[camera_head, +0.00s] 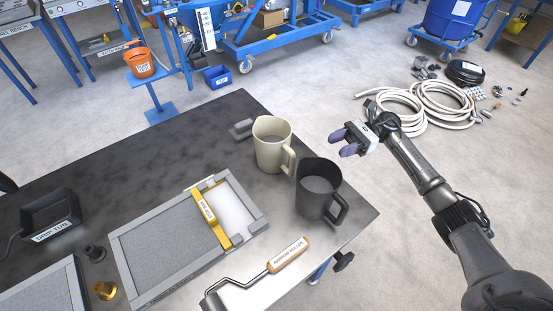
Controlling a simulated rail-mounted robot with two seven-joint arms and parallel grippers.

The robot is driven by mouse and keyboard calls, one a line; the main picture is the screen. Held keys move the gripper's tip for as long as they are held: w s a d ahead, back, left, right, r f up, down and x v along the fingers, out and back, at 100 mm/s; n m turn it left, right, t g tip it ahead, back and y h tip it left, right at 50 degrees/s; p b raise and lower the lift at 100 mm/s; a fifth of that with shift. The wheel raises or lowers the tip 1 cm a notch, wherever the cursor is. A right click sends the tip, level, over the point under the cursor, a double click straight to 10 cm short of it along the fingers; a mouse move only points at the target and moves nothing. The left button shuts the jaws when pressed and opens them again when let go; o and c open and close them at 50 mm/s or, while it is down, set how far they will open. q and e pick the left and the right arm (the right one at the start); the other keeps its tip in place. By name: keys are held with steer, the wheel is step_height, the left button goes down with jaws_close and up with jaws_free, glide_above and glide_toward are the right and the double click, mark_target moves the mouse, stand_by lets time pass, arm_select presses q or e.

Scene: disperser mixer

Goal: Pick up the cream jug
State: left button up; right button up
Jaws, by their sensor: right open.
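The cream jug (268,153) stands upright on the dark table, near its back right edge, with its handle toward the right front. A dark grey jug (317,192) stands just in front and to the right of it. My right gripper (341,144) is open and empty, to the right of the cream jug and apart from it, with its purple fingers pointing left toward the jugs. My left gripper is not in view.
A small grey block (241,129) lies left of the cream jug. A framed tray (136,243) with a yellow scraper, a narrow roller (288,255) and a black box (50,213) occupy the table. Coiled hoses (422,108) lie on the floor beyond.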

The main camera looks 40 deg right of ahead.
glide_toward(277, 152)
steer(key=s, duration=0.1)
steer(key=s+a, duration=0.1)
steer(key=s+f, duration=0.1)
steer(key=shift+s+a+f, duration=0.1)
steer(key=shift+s+a, duration=0.1)
steer(key=shift+s, duration=0.2)
steer(key=shift+b+x, duration=0.55)
steer(key=shift+x, duration=2.15)
steer(key=shift+f, duration=0.15)
steer(key=shift+d, duration=0.1)
steer(key=shift+c, duration=0.2)
jaws_close()
